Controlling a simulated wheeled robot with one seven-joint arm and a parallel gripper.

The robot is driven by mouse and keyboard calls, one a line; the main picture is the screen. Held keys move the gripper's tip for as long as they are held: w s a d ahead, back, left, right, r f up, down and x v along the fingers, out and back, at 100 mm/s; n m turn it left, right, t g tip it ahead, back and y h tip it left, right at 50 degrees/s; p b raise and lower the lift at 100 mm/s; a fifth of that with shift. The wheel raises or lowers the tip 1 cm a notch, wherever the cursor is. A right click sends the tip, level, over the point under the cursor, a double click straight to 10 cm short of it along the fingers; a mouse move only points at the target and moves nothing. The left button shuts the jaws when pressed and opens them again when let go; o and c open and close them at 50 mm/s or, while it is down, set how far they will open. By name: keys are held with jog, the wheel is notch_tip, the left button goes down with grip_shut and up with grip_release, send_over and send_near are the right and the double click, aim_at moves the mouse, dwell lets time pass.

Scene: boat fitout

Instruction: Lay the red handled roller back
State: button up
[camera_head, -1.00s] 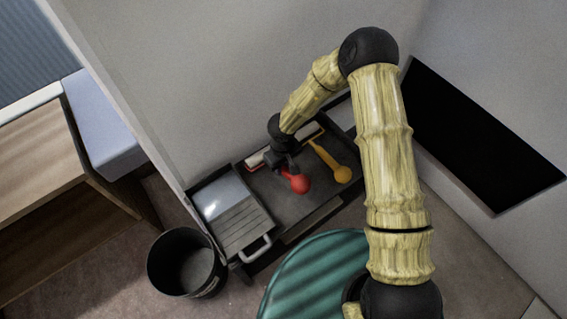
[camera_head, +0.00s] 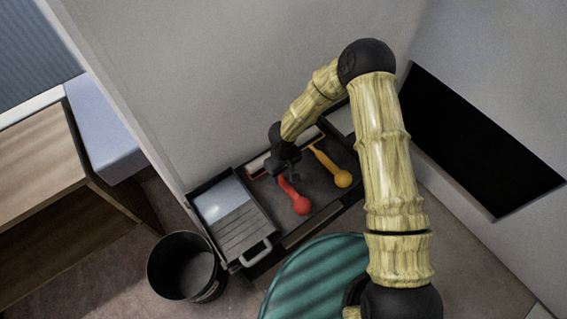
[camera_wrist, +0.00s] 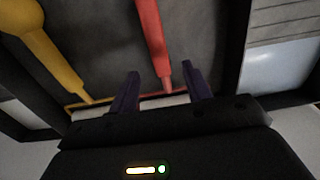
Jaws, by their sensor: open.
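The red handled roller (camera_head: 297,200) lies in a dark shallow tray (camera_head: 327,207), its round handle end toward the front and its far end under my gripper in the head view. In the wrist view the red handle (camera_wrist: 150,42) runs between the two fingers and apart from them, down to a thin frame and a pale roller sleeve partly hidden by my gripper. My gripper (camera_wrist: 160,92) is open and empty, just above the roller. It shows in the head view (camera_head: 284,173).
A yellow handled roller (camera_head: 337,174) lies beside the red one in the same tray. A paint tray (camera_head: 236,218) with a ribbed slope stands to the left. A black bucket (camera_head: 186,266) is on the floor, and a green striped round surface (camera_head: 312,279) is in front.

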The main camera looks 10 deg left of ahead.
notch_tip(320, 180, up, 17)
jog(key=p, duration=0.4)
jog(key=shift+p, duration=0.4)
jog(key=shift+w+r, duration=0.15)
jog(key=w+d+r+m+t+y+p, duration=0.1)
jog(key=w+d+r+m+t+p, duration=0.15)
jog(key=w+d+r, duration=0.4)
jog(key=w+d+r+m+t+y+p, duration=0.1)
jog(key=d+r+m+t+p, duration=0.2)
jog(key=r, duration=0.7)
jog(key=s+d+r+m+g+h+p, duration=0.1)
jog(key=s+d+r+m+p, duration=0.1)
jog(key=s+d+r, duration=0.4)
jog(key=s+d+r+m+g+p, duration=0.1)
jog(key=s+d+r+m+p, duration=0.1)
jog(key=s+d+r, duration=0.3)
jog(key=s+d+p, duration=0.1)
jog(key=s+d, duration=0.3)
jog(key=d, duration=0.2)
jog(key=shift+s+r+g+h, duration=0.35)
jog(key=shift+h, duration=0.05)
jog(key=shift+d+m, duration=0.1)
jog(key=shift+m, duration=0.15)
